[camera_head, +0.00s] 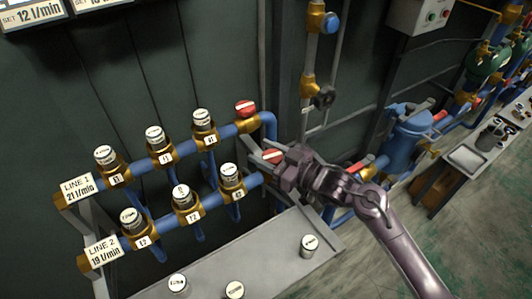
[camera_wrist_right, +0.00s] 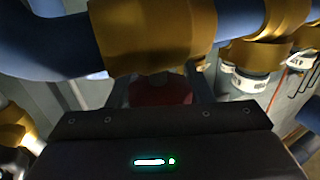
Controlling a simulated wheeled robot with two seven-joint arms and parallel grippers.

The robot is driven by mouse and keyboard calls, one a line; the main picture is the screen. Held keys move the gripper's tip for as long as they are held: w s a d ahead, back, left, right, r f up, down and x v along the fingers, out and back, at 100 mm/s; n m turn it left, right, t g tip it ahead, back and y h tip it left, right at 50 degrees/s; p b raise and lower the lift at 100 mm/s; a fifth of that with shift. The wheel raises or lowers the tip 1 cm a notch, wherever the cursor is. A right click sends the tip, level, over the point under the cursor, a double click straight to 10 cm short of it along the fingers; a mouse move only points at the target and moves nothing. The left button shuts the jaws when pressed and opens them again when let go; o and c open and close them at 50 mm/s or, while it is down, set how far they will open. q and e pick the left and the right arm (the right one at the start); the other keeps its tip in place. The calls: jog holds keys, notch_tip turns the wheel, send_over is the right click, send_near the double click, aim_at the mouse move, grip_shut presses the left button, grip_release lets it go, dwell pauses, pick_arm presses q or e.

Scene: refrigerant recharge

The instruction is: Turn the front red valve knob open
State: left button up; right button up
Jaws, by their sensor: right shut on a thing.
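The front red valve knob (camera_head: 272,156) sits at the right end of the lower blue pipe. My right gripper (camera_head: 270,158) is shut on this knob, with its fingers at either side of it. In the right wrist view the red knob (camera_wrist_right: 160,90) shows dark between the fingers, below a brass fitting (camera_wrist_right: 152,35); the gripper body hides part of it. A second red knob (camera_head: 246,109) sits on the upper pipe, apart from the gripper. My left gripper is not in view.
Two blue pipes with several labelled canisters (camera_head: 183,196) run along the wall at left. A grey bench (camera_head: 270,262) below holds a few loose canisters (camera_head: 310,245). A vertical pipe (camera_head: 311,50) with brass fittings stands behind the gripper. Open floor lies at lower right.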

jog(key=shift+f+n+g+y+b, duration=0.1)
jog(key=shift+n+g+y+b, duration=0.55)
jog(key=shift+n+g, duration=0.35)
jog(key=shift+s+g, duration=0.15)
jog(key=shift+g, duration=0.35)
jog(key=shift+a+y, duration=0.1)
jog(key=shift+y, duration=0.15)
jog(key=o, duration=1)
jog(key=shift+s+d, duration=0.15)
jog(key=shift+d, duration=0.4)
jog(key=b+v, duration=0.1)
jog(key=v, duration=0.5)
jog(key=shift+s+d, duration=0.15)
jog(key=shift+d, duration=0.15)
